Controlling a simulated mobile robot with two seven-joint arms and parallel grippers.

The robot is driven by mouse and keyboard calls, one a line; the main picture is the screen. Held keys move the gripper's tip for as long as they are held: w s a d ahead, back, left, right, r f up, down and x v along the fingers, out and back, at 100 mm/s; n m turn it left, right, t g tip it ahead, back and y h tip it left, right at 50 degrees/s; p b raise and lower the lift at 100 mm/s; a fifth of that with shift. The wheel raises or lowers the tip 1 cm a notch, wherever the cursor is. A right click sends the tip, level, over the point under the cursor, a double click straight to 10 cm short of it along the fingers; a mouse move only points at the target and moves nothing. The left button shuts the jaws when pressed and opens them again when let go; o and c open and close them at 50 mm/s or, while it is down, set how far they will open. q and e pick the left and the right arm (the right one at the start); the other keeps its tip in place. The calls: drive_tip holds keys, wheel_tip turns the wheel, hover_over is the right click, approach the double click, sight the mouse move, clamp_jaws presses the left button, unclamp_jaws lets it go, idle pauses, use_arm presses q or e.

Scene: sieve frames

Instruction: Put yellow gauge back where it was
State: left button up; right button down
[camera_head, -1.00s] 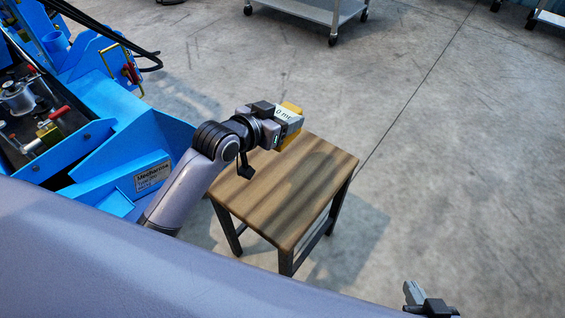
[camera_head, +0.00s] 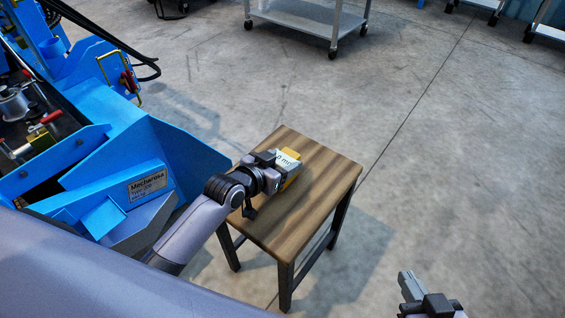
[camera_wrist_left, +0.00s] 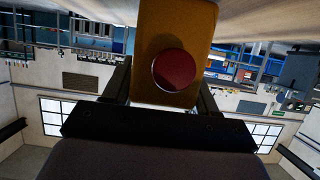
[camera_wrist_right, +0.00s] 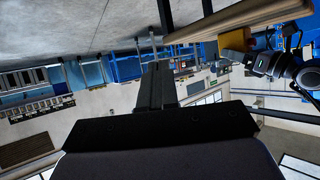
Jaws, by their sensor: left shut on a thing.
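The yellow gauge (camera_head: 291,153) is in my left gripper (camera_head: 284,166) above the wooden table (camera_head: 310,215). The gripper hides much of the gauge in the head view. In the left wrist view the gauge (camera_wrist_left: 175,35) shows as a yellow-brown block with a round red part, between the two fingers. In the right wrist view the gauge (camera_wrist_right: 235,42) is close to the tabletop (camera_wrist_right: 240,18); I cannot tell whether it touches. My right gripper (camera_head: 408,283) is empty, away from the table at the lower right; its fingers (camera_wrist_right: 157,85) look together.
A blue machine (camera_head: 190,150) with a name plate stands left of the table, near my left arm. A grey trolley (camera_head: 305,15) stands at the back. The rest of the tabletop is bare. The floor to the right is clear.

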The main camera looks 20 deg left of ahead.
use_arm(q)
drive_tip(key=o, duration=1.3)
drive_tip(key=shift+f, duration=0.1)
drive_tip(key=shift+o, duration=0.6)
use_arm(e)
drive_tip(key=shift+s+d+f, duration=0.1)
drive_tip(key=shift+f, duration=0.1)
use_arm(q)
drive_tip(key=shift+s+r, duration=0.1)
drive_tip(key=shift+r, duration=0.15)
drive_tip(key=p+v, duration=0.4)
drive_tip(key=v, duration=0.7)
drive_tip(key=s+d+f+n+g+y, duration=0.1)
drive_tip(key=s+f, duration=0.4)
drive_tip(key=s, duration=0.7)
drive_tip(key=shift+s+d+g+y, duration=0.3)
drive_tip(key=shift+s+d+g, duration=0.1)
drive_tip(key=shift+d+g, duration=0.1)
use_arm(e)
drive_tip(key=d, duration=0.1)
drive_tip(key=s+d+f+h, duration=0.1)
drive_tip(key=shift+s+d+m+g, duration=0.1)
drive_tip(key=shift+d+m+g, duration=0.2)
drive_tip(key=shift+m+g, duration=0.1)
